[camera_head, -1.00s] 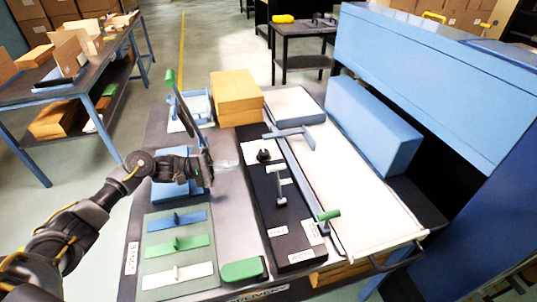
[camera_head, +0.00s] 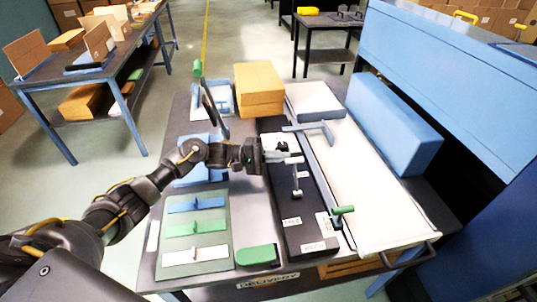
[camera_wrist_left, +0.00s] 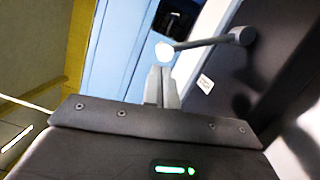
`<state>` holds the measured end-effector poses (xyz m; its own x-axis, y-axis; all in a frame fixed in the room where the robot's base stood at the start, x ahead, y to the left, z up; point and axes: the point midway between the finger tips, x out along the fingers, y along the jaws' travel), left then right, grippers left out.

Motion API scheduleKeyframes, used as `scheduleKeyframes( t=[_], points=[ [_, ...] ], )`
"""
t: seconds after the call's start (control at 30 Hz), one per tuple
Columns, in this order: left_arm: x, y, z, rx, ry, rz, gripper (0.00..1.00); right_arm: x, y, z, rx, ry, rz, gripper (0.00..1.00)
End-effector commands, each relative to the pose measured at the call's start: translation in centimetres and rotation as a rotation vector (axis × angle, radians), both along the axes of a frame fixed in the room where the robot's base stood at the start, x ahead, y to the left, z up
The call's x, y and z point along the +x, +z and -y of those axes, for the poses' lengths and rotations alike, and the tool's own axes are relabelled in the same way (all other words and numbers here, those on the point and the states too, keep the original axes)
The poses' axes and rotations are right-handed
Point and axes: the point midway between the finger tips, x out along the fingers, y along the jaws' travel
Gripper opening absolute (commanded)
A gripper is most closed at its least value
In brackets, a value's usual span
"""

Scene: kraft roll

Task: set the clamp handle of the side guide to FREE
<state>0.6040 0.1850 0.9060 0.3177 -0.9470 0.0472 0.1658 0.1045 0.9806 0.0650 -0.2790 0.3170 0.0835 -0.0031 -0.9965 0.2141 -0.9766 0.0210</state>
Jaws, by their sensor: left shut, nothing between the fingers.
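The clamp handle (camera_head: 296,181) is a grey lever with a pale ball end, standing on a long black panel (camera_head: 309,206). In the left wrist view the lever (camera_wrist_left: 208,43) runs from a grey hub at the right to its pale ball. My left gripper (camera_head: 292,157) is above the far part of the panel, its fingers pointing right. In the left wrist view its fingers (camera_wrist_left: 161,88) are shut and empty, with tips close below the ball; contact cannot be told. A FREE label (camera_head: 291,221) lies on the near part of the panel. My right gripper is out of view.
A green-handled lever (camera_head: 343,211) stands right of the panel, beside the white bed (camera_head: 375,205). Cardboard boxes (camera_head: 259,88) and a blue block (camera_head: 394,124) stand behind. A tilted, green-tipped dark arm (camera_head: 210,105) rises left of the gripper. A green block (camera_head: 255,255) lies in front.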

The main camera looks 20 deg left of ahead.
Motion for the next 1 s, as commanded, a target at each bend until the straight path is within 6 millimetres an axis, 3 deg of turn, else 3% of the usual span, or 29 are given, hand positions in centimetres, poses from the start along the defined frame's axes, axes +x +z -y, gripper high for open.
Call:
scheduleKeyframes(
  t=[0.23,1.0],
  points=[
    [0.3,0.1,0.8,-0.001,0.000,0.001,0.00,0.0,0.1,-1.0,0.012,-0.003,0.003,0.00],
    [-0.1,0.9,1.8,0.044,-0.013,0.070,0.00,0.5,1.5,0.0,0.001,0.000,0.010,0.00]
  ],
)
